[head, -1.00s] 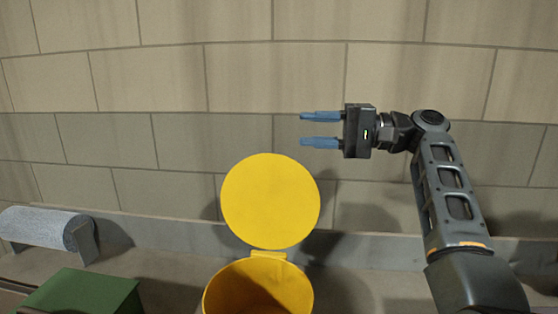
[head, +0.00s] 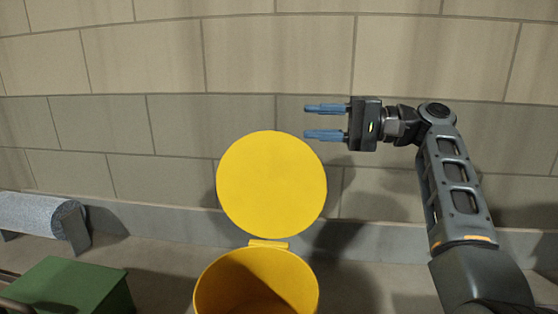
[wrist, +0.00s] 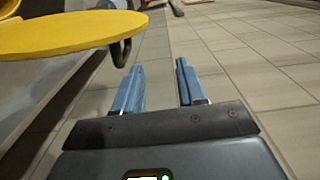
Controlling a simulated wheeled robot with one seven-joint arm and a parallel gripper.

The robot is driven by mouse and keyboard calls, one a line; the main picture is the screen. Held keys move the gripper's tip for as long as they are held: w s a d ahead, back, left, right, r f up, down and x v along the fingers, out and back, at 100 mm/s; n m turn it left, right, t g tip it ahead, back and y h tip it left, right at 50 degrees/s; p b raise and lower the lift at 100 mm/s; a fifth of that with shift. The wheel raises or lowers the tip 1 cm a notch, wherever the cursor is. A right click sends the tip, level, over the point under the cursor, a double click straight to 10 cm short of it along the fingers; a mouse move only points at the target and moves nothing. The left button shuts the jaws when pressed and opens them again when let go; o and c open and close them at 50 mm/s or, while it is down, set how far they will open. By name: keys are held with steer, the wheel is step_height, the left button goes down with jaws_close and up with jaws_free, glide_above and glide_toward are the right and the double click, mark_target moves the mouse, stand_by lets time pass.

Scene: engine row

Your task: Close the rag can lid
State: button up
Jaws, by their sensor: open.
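The yellow rag can (head: 215,283) stands at the bottom middle of the head view, its mouth open and part of its body below the frame. Its round yellow lid (head: 271,184) stands up, raised from a hinge at the back rim. My gripper (head: 323,120) is open and empty, with blue fingers pointing left, above and right of the lid in the head view. In the wrist view, the lid (wrist: 62,34) is seen nearly edge-on at upper left, apart from the open fingers (wrist: 157,85). A dark curved handle (wrist: 121,52) shows under it.
A green box (head: 70,287) stands left of the can. A grey roll (head: 38,218) on a stand lies farther left. A block wall (head: 200,120) rises close behind the can.

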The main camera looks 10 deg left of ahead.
mark_target(279, 151)
step_height(279, 151, down, 6)
steer(key=b, duration=0.5)
steer(key=shift+w+a+r+p, duration=0.1)
steer(key=shift+a+p, duration=0.1)
steer(key=shift+a, duration=1.75)
steer(key=shift+a+r+p, duration=0.1)
steer(key=shift+a+p, duration=0.1)
steer(key=shift+a, duration=1.75)
steer(key=shift+f, duration=0.1)
steer(key=c, duration=0.7)
steer(key=shift+f, duration=0.1)
jaws_close()
